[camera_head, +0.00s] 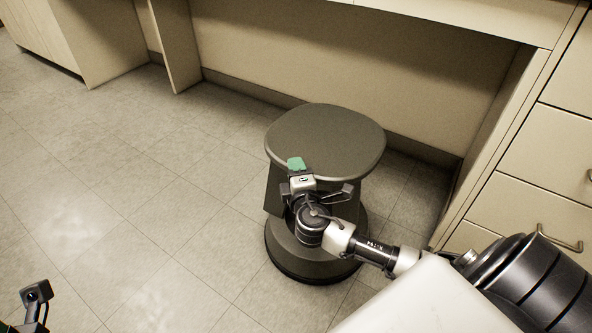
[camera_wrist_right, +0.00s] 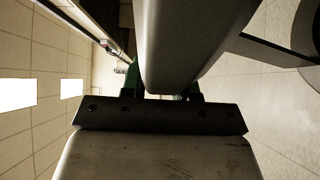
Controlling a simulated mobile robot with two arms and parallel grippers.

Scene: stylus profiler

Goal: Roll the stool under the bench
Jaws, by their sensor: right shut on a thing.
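The stool (camera_head: 325,137) is dark grey with a rounded seat and a wide round base (camera_head: 312,265). It stands upright on the floor at the mouth of the knee space under the bench (camera_head: 470,15); its base looks mostly in front of the opening. My right gripper (camera_head: 297,165) is at the seat's near-left edge, with a green finger on top. In the right wrist view, its green fingers (camera_wrist_right: 160,80) lie either side of the grey seat edge, shut on it. Only part of my left gripper (camera_head: 12,326) shows, at the bottom left corner.
A panel (camera_head: 177,45) bounds the knee space on the left, and a drawer cabinet (camera_head: 530,165) with metal handles bounds it on the right, close to my right arm. The back wall (camera_head: 300,60) has a dark baseboard. The tiled floor left of the stool is clear.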

